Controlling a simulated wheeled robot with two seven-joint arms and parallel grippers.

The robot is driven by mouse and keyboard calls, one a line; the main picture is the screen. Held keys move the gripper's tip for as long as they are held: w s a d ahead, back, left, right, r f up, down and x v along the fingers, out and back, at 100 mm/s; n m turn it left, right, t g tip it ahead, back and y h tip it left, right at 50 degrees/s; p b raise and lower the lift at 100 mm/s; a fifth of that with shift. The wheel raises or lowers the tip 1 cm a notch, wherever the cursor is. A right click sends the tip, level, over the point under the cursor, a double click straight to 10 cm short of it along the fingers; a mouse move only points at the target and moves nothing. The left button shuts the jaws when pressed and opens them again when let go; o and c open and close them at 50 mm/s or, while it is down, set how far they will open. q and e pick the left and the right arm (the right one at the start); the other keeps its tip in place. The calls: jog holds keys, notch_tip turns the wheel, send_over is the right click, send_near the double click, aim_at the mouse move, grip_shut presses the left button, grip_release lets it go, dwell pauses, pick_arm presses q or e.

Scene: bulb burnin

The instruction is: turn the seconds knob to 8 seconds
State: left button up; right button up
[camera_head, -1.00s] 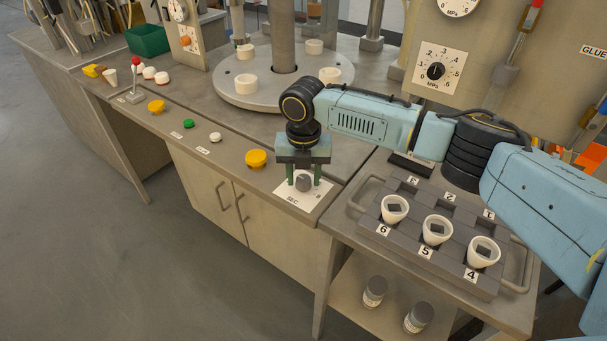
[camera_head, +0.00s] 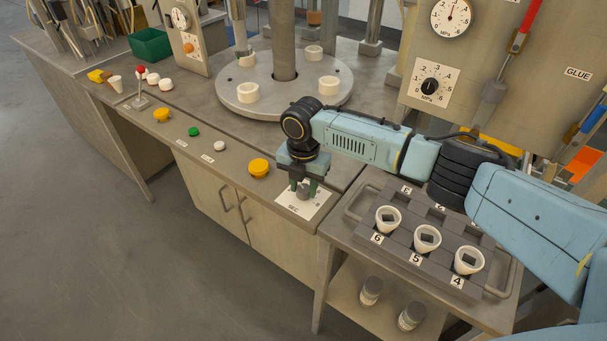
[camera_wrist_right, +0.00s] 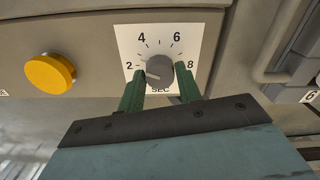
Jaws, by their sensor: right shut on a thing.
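The grey seconds knob (camera_wrist_right: 159,68) sits on a white dial plate (camera_wrist_right: 185,32) marked 2, 4, 6, 8 and SEC. Its pale pointer line appears on the lower left side, nearest the 2. In the head view the knob (camera_head: 303,191) is on the bench's front right corner, partly covered by the fingers. My right gripper (camera_head: 304,184) points down over it, with its green fingers shut on opposite sides of the knob. My left gripper is not in view.
A yellow button (camera_head: 259,167) is just left of the dial. A grey tray (camera_head: 359,207) with white cups stands to the right on a lower table. A round turntable (camera_head: 315,104) and a gauge panel (camera_head: 462,75) are behind.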

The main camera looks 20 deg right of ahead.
jog(key=m+p, duration=0.3)
jog(key=shift+s+r+m, duration=0.1)
jog(key=shift+r+m, duration=0.05)
jog(key=shift+m, duration=0.25)
jog(key=shift+m+p, duration=0.9)
jog(key=m+p, duration=0.2)
jog(key=m, duration=0.2)
jog(key=shift+m+p, duration=0.3)
jog(key=shift+p, duration=0.05)
jog(key=m+p, duration=0.2)
jog(key=m, duration=0.2)
jog(key=m+p, duration=0.1)
jog(key=m, duration=0.3)
jog(key=m+p, duration=0.1)
jog(key=m, duration=0.3)
jog(key=shift+m+p, duration=0.3)
jog(key=shift+p, duration=0.05)
jog(key=m, duration=0.4)
jog(key=shift+m+p, duration=0.3)
jog(key=shift+p, duration=0.05)
jog(key=shift+m, duration=2.1)
